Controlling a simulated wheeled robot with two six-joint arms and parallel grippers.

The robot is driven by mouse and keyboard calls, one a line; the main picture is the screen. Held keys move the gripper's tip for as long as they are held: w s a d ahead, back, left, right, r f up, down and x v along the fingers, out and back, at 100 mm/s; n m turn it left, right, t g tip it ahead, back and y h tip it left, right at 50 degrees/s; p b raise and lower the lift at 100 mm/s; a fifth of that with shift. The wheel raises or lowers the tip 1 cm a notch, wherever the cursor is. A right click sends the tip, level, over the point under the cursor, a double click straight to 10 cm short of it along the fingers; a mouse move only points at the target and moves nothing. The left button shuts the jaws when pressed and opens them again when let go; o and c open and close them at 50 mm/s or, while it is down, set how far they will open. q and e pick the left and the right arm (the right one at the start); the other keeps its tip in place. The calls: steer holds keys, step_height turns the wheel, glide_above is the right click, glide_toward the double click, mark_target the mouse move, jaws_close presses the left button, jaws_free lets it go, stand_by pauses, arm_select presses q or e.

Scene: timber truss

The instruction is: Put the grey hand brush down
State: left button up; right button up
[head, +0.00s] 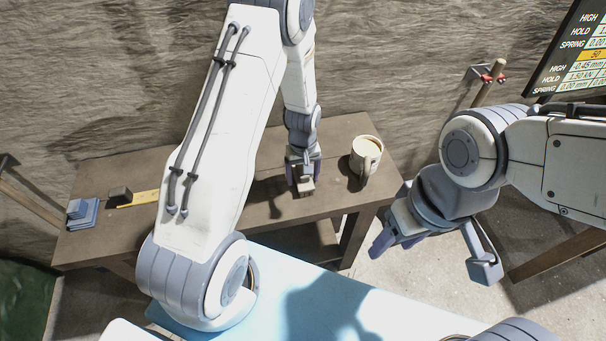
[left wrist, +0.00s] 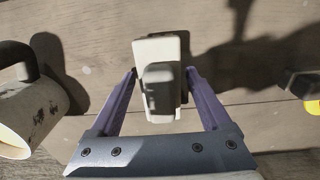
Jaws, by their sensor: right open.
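The grey hand brush (left wrist: 158,85) shows in the left wrist view as a pale block with a dark grey part on top. It sits between the two fingertips of my left gripper (left wrist: 160,72), which appear to bear on its sides. In the head view the pale end of the brush (head: 306,187) shows below my left gripper (head: 303,176), over the wooden bench (head: 240,207). I cannot tell whether the brush touches the bench top. My right gripper (head: 431,262) is open and empty, to the right of the bench.
A cream mug (head: 366,158) stands on the bench just right of my left gripper, close by in the left wrist view (left wrist: 22,100). At the bench's left end are a blue-grey block (head: 82,211), a dark block (head: 120,196) and a yellow strip (head: 140,199).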

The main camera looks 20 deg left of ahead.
arm_select(q)
steer(key=shift+r, duration=0.15)
steer(key=shift+r, duration=0.25)
step_height(320, 180, up, 11)
steer(key=shift+r+b, duration=0.1)
steer(key=shift+b, duration=0.5)
steer(key=s+d+r+m, duration=0.5)
steer(key=s+d+r, duration=0.2)
steer(key=d, duration=0.2)
steer(key=s+d+r+m, duration=0.1)
steer(key=s+m, duration=0.2)
steer(key=s, duration=0.2)
steer(key=s+d+r+m, duration=0.2)
steer(key=s+m, duration=0.1)
steer(key=s, duration=0.3)
steer(key=s+d+r+m+h, duration=0.1)
steer(key=s+d+r+m, duration=0.1)
steer(key=s, duration=0.3)
steer(key=shift+s+m, duration=0.25)
steer(key=shift+m, duration=0.35)
